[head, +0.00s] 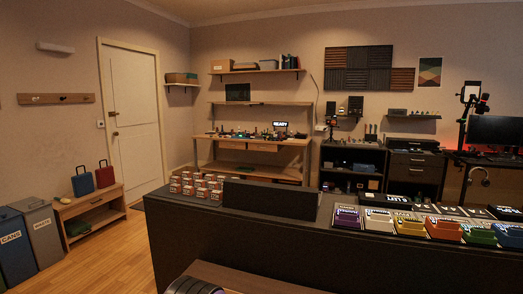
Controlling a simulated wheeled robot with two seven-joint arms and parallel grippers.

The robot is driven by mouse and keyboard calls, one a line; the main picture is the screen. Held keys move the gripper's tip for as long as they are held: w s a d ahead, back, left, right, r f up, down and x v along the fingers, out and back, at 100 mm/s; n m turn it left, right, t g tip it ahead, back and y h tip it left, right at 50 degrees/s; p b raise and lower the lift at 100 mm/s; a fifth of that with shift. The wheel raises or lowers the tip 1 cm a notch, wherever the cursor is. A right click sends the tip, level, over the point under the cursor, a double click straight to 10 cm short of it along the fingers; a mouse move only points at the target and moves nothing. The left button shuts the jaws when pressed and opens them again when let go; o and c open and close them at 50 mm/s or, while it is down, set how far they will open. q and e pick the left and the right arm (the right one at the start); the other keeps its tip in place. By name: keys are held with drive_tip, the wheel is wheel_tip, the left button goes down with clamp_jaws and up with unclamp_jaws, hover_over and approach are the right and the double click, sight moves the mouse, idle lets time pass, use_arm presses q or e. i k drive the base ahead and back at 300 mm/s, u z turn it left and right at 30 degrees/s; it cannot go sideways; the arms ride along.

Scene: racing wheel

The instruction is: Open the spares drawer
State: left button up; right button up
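No drawer in the head view carries a label I can read as spares, so I cannot tell which one it is. A dark drawer cabinet (418,180) with light handles stands against the back wall at the right; its drawer fronts look shut. A wooden workbench (295,142) stands left of it by the same wall. Neither of my grippers shows in this view.
A low wooden cabinet (121,205) and bins (42,232) stand left. Wooden floor (125,250) is open between them and the counter.

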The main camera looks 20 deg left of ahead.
sight(266, 145)
drive_tip(key=u, duration=2.55)
drive_tip(key=i, duration=4.5)
drive_tip(key=z, duration=1.65)
drive_tip(key=i, duration=4)
drive_tip(key=z, duration=0.4)
